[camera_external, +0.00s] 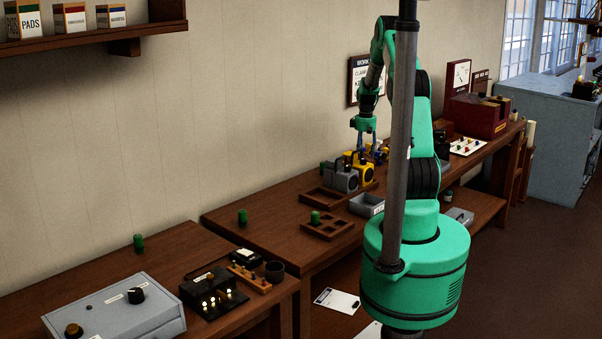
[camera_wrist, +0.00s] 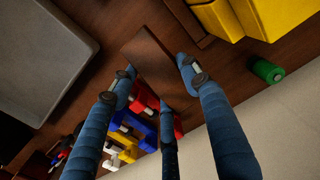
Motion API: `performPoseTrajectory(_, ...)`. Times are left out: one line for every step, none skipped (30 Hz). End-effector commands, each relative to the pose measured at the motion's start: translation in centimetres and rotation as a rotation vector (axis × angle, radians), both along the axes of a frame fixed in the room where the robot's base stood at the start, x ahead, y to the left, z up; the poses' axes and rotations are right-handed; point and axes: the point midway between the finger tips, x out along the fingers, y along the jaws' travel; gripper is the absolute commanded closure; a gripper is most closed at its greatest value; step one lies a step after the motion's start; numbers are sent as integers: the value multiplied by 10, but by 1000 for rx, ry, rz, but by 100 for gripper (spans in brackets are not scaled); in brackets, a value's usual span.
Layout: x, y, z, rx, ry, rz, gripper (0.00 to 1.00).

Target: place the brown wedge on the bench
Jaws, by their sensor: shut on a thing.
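The brown wedge (camera_wrist: 150,58) shows in the wrist view as a dark brown piece between my fingers. My gripper (camera_wrist: 158,82) is shut on it, with blue fingers on either side and a third finger below. In the external view my gripper (camera_external: 366,148) points down over the far part of the brown wooden bench (camera_external: 265,218), behind the yellow and grey devices. I cannot make out the wedge in that view. The bench top (camera_wrist: 112,28) also fills much of the wrist view. The gap between wedge and bench is hard to judge.
A yellow device (camera_external: 360,169) and a grey one (camera_external: 342,181) stand close to my gripper. A grey tray (camera_external: 366,204) and a brown compartment tray (camera_external: 328,228) are nearer. A green cylinder (camera_wrist: 267,71) and coloured pieces (camera_wrist: 125,138) surround it. Bare bench lies front left.

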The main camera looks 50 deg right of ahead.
Motion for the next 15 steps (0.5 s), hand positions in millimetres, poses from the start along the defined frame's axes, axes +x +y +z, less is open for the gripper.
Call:
performPoseTrajectory(0, 0, -9, 1, 1, 0, 81)
performPoseTrajectory(0, 0, -12, 2, 2, 0, 81)
performPoseTrajectory(0, 0, -16, 1, 1, 0, 81)
performPoseTrajectory(0, 0, -18, 1, 1, 0, 81)
performPoseTrajectory(0, 0, -20, 1, 1, 0, 81)
performPoseTrajectory(0, 0, -21, 0, 0, 0, 81)
performPoseTrajectory(0, 0, -22, 0, 0, 0, 81)
performPoseTrajectory(0, 0, -22, 0, 0, 0, 81)
performPoseTrajectory(0, 0, -22, 0, -1, 0, 81)
performPoseTrajectory(0, 0, -22, 0, -1, 0, 81)
performPoseTrajectory(0, 0, -22, 0, 0, 0, 81)
performPoseTrajectory(0, 0, -22, 0, 0, 0, 81)
performPoseTrajectory(0, 0, -22, 0, 0, 0, 81)
performPoseTrajectory(0, 0, -22, 0, 0, 0, 81)
performPoseTrajectory(0, 0, -22, 0, 0, 0, 81)
